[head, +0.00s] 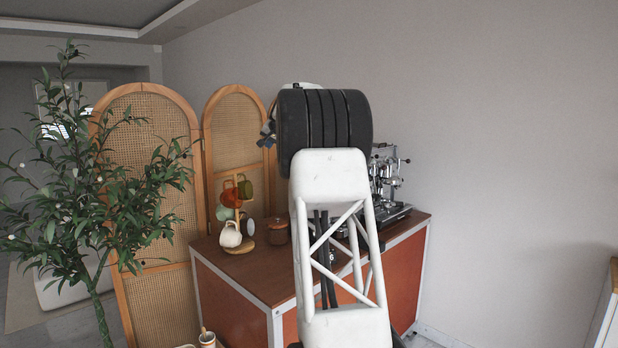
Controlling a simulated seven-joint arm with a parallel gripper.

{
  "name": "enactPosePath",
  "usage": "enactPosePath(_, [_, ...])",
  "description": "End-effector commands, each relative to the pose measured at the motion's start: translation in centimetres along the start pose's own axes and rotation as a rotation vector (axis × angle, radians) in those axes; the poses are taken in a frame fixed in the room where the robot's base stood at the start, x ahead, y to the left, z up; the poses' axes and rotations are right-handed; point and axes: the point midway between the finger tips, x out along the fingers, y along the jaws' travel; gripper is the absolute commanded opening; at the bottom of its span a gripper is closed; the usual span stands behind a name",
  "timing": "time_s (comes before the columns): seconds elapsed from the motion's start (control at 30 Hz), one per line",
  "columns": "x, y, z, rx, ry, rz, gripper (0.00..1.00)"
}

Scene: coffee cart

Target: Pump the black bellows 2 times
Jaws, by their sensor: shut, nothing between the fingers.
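I cannot make out the black bellows. My own arm, with its white truss link and a thick black ribbed joint, fills the middle of the head view and covers part of the coffee cart (233,269). My gripper's fingers are not visible. A small bit of dark bluish hardware shows just left of the ribbed joint, too small to tell what it is. A chrome espresso machine (386,178) stands at the right end of the cart top, partly hidden behind my arm.
A leafy plant (95,180) and rattan screens (150,130) stand to the left. A bare wall (510,150) is at right.

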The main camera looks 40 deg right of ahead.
Motion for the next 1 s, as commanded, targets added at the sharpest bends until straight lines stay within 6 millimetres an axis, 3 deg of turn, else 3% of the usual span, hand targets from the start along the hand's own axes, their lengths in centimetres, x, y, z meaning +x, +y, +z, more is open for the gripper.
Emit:
enactPosePath(0.6, [5.3, 9.3, -11.1, 0.121, 0.114, -0.025, 0.00])
enactPosePath(1.0, [7.6, 15.6, -16.4, 0.186, 0.180, -0.041, 0.00])
